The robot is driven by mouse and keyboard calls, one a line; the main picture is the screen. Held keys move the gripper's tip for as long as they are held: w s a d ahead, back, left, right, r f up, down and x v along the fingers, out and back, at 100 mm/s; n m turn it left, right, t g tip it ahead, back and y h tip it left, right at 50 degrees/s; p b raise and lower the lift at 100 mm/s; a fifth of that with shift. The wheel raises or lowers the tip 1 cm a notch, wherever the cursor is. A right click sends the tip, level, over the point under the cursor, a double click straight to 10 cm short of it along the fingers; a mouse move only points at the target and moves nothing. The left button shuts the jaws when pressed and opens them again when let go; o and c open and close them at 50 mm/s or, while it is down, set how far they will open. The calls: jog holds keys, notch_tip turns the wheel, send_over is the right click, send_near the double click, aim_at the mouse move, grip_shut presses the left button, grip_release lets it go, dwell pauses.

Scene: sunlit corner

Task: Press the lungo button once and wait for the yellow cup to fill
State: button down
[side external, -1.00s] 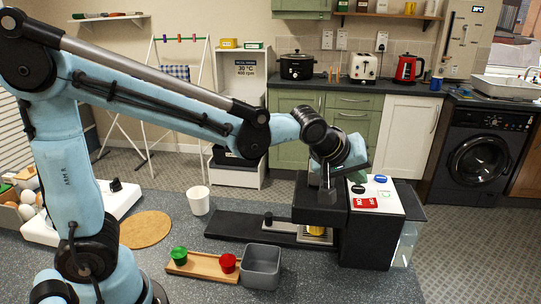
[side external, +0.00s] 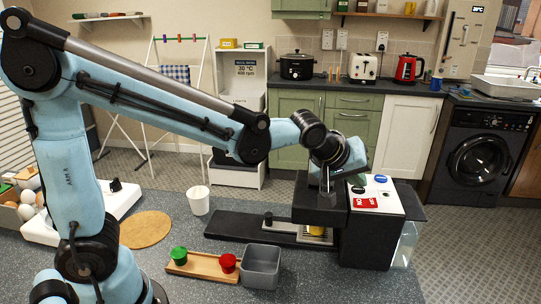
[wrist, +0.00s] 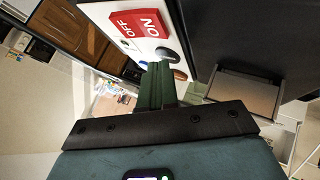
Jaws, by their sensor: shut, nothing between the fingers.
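The dark coffee machine (side external: 320,212) has a white control panel on top with a red ON/OFF switch (side external: 366,203), a blue button (side external: 381,179) and a dark button (side external: 358,190). The switch also shows in the wrist view (wrist: 140,24). The yellow cup (side external: 317,231) stands under the machine's head, mostly hidden; its fill level cannot be seen. My gripper (wrist: 156,72) is shut and empty, its green fingers over the panel close to the buttons. The fingers partly cover the buttons in the wrist view, so contact and the lungo label cannot be told.
A wooden tray (side external: 192,268) with a green and a red capsule-like piece and a grey bin (side external: 262,266) stand in front of the machine. A white cup-like bin (side external: 198,200) and a round mat (side external: 146,230) are to the left.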

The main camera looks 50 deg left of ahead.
aim_at(354, 190)
jog(key=shift+r, duration=0.75)
jog(key=shift+r, duration=2.5)
jog(key=s+a+f+m, duration=0.1)
jog(key=s, duration=0.1)
jog(key=s+a+m, duration=0.1)
jog(key=s+a, duration=0.1)
jog(key=s, duration=0.1)
jog(key=s+a+f+m, duration=0.1)
jog(key=s+a, duration=0.1)
jog(key=s, duration=0.1)
jog(key=shift+s+f+m+g, duration=0.15)
jog(key=shift+f+m+g, duration=0.15)
jog(key=shift+f+g, duration=0.1)
jog(key=s+a+f+m+g, duration=0.1)
jog(key=s+a+f+m, duration=0.2)
jog(key=s+f, duration=0.3)
jog(key=s+m, duration=0.1)
jog(key=s, duration=0.2)
jog(key=shift+s+a+f+m, duration=0.25)
jog(key=shift+s+a+m, duration=0.1)
jog(key=shift+s+m, duration=0.05)
dwell(2.2)
